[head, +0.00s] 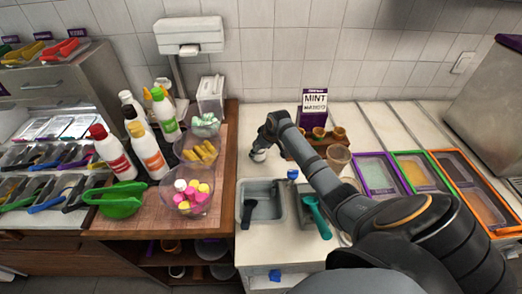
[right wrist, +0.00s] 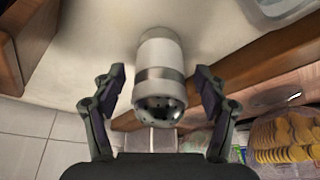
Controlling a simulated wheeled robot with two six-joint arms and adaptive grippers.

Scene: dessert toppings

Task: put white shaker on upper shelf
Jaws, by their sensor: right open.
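The white shaker (right wrist: 160,75) has a white body and a silver perforated cap; in the right wrist view it lies between my right gripper's fingers. My right gripper (right wrist: 162,95) is open, with a gap on each side of the shaker. In the head view the right gripper (head: 262,145) is at the back of the pale counter, and a small part of the shaker (head: 258,156) shows below it. A shelf (head: 205,262) shows under the wooden counter at the left, holding bowls. My left gripper is not in view.
A mint sign (head: 315,103) and a wooden holder with cups (head: 320,138) stand right of the gripper. Metal trays (head: 262,205) are sunk in front. Sauce bottles (head: 147,150) and candy bowls (head: 187,198) crowd the wooden counter (head: 130,222) at the left.

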